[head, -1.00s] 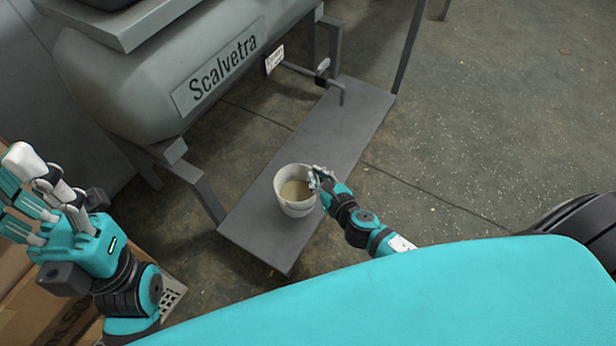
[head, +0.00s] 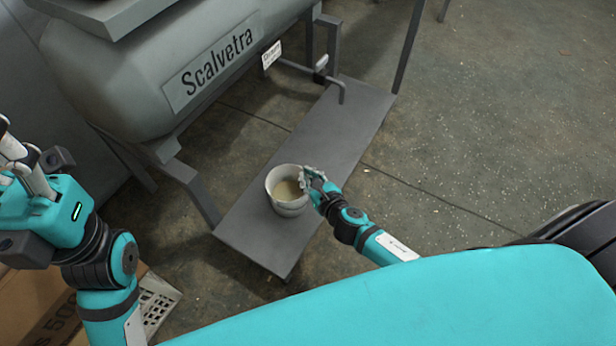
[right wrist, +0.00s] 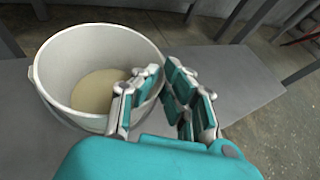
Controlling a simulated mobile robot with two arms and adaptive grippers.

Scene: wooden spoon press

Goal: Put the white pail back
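The white pail (head: 287,205) stands on the grey metal shelf (head: 345,130) below the tank, near the shelf's front end. It holds a pale beige content and also shows in the right wrist view (right wrist: 85,50). My right gripper (head: 312,178) is at the pail's right rim. In the right wrist view its fingers (right wrist: 164,75) are apart, one over the pail's opening and the other outside the right wall; contact with the wall is unclear. My left gripper (head: 22,165) is at the left edge, away from the pail, with its fingers partly cut off.
A grey tank labelled Scalvetra (head: 150,75) on legs stands behind and left of the shelf. A drain pipe (head: 325,80) reaches over the shelf's far end. A cardboard box (head: 35,305) lies at lower left. The concrete floor (head: 500,130) at right is open.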

